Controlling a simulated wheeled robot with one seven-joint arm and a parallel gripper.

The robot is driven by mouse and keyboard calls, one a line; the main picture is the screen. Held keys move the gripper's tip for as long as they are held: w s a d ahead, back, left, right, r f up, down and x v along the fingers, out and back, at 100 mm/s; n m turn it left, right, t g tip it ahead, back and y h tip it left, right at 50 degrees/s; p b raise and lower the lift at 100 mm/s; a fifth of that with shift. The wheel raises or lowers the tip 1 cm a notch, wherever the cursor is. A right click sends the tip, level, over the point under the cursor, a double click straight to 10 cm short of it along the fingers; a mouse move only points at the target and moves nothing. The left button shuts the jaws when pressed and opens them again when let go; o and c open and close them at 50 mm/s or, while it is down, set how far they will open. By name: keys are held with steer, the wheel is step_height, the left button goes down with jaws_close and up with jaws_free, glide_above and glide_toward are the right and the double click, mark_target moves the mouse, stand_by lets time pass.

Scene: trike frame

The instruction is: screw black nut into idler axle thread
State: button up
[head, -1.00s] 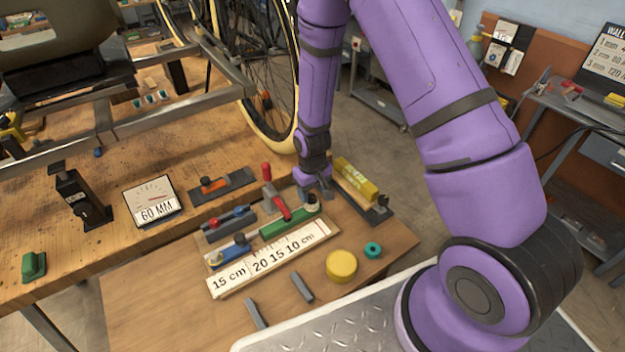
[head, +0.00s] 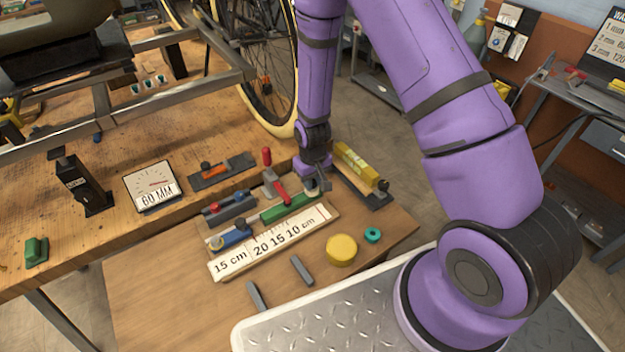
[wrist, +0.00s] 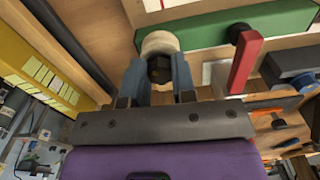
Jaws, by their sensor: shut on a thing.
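My gripper (wrist: 158,80) is shut on a dark, faceted piece, apparently the black nut (wrist: 160,69), held between its two blue-grey fingers. A cream round piece (wrist: 159,43) shows just past the nut, by the end of the green block (wrist: 205,29); I cannot tell whether they touch. In the head view my gripper (head: 318,182) is low over the right end of the green block (head: 290,207), and the nut cannot be made out there. I cannot identify the idler axle thread in either view.
A red-handled tool (head: 277,188) stands close to the gripper. A yellow level-like block (head: 357,166) lies to its right. A ruler board (head: 270,243), yellow disc (head: 341,249) and teal ring (head: 373,235) lie in front. The trike frame (head: 120,107) is at left.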

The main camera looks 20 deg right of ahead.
steer(key=shift+m, duration=0.5)
steer(key=shift+m, duration=0.9)
steer(key=shift+a+m, duration=0.1)
steer(key=shift+m, duration=0.8)
steer(key=shift+m, duration=0.7)
